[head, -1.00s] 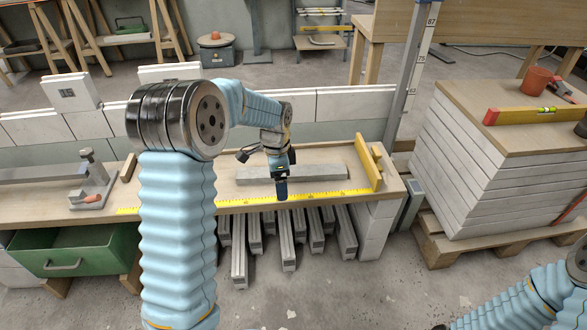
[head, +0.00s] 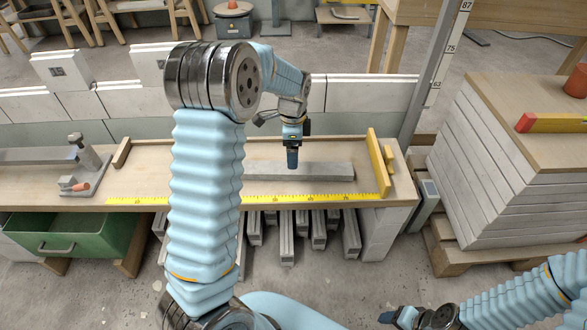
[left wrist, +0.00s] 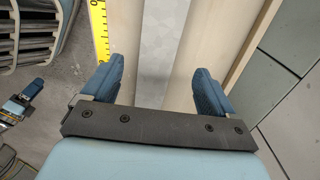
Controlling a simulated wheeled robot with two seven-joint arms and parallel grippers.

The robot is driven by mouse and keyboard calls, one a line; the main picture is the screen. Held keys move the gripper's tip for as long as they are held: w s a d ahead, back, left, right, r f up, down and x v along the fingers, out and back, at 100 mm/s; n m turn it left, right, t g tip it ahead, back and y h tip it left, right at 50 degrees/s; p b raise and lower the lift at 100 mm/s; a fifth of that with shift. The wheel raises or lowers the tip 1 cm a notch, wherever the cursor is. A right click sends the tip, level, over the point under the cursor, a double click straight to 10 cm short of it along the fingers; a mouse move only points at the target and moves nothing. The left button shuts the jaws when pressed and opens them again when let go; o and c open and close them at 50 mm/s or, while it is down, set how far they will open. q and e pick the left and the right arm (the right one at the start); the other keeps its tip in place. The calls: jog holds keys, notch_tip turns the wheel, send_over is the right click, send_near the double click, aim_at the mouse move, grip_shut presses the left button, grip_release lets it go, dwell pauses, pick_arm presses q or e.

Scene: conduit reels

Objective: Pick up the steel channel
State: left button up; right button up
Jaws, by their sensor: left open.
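The steel channel (head: 325,171), a long grey bar, lies lengthwise on the wooden bench, behind the yellow ruler. My left arm hides its left part. My left gripper (head: 292,160) points down at the channel in the head view, its fingertips overlapping the bar in the picture. In the left wrist view the left gripper (left wrist: 157,88) is open, with the grey channel (left wrist: 160,45) running between its two blue fingers; it is not gripped. My right gripper (head: 388,317) is low at the bottom right, small and dark; its fingers cannot be made out.
A yellow ruler (head: 300,198) runs along the bench's front edge, and a yellow stop (head: 378,163) stands at the bench's right end. A clamp (head: 82,165) stands at the left. Several grey bars (head: 287,235) lie under the bench. Stacked boards (head: 485,165) stand at the right.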

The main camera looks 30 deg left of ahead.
aim_at(292, 171)
pick_arm(q)
notch_tip(292, 171, down, 7)
jog(key=shift+s+r, duration=0.1)
jog(key=shift+s, duration=0.05)
jog(key=c, duration=1.6)
jog(key=shift+r, duration=0.1)
grip_shut()
jog(key=shift+r, duration=0.1)
